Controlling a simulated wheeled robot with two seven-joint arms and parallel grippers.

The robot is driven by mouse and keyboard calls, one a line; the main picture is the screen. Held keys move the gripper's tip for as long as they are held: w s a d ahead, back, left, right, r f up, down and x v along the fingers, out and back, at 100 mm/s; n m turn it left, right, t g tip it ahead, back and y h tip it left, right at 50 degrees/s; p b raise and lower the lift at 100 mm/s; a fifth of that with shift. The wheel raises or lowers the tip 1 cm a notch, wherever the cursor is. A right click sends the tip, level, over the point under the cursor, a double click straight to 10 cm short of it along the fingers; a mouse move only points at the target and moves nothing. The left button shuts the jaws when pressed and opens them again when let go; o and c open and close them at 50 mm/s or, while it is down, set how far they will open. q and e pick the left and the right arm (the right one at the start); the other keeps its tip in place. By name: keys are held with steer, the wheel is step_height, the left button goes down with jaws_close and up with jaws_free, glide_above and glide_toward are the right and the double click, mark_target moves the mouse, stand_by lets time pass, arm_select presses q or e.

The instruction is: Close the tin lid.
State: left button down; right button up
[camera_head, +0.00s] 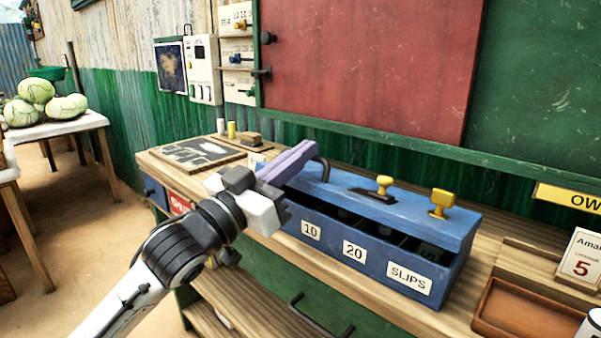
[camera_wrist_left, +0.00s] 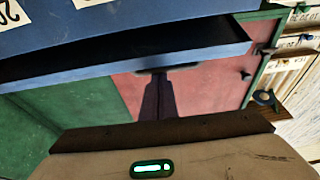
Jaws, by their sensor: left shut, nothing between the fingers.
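The blue tin (camera_head: 322,248) stands on the wooden counter, with white labels 10, 20 and SLIPS on its front. Its blue lid (camera_head: 350,204) carries two yellow knobs and is ajar; a dark gap shows between lid and front wall, with compartments partly visible inside. In the left wrist view the tin's front (camera_wrist_left: 45,32) and the lid's edge (camera_wrist_left: 200,52) have the dark gap between them. My left gripper (camera_head: 306,150), with pale purple fingers, is shut and empty by the tin's left end, near a dark curved handle. I cannot tell whether it touches the lid. My right gripper is not in view.
A board with grey pieces (camera_head: 197,152) lies on the counter left of the tin. A brown tray (camera_head: 515,312) and a price card (camera_head: 580,258) are at the right. A red shutter (camera_head: 365,70) rises behind. Melons (camera_head: 38,90) sit on a separate table at the far left.

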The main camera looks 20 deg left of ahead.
arm_select(q)
steer(key=f+b, duration=0.2)
steer(key=t, duration=0.1)
steer(key=shift+s+a+f+b, duration=0.25)
steer(key=shift+s+f+b, duration=0.15)
steer(key=shift+s+a+f+t+h+b, duration=0.2)
steer(key=shift+s+f+t+h+b, duration=0.45)
steer(key=shift+b, duration=1.05)
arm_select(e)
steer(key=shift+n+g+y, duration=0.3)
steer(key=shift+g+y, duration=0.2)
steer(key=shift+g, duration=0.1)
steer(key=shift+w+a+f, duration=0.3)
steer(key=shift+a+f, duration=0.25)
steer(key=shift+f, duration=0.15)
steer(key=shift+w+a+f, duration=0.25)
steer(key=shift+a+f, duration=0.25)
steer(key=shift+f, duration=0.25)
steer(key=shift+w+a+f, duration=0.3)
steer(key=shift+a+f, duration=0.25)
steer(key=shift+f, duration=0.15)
arm_select(q)
steer(key=shift+w+r, duration=0.2)
steer(key=shift+w, duration=0.05)
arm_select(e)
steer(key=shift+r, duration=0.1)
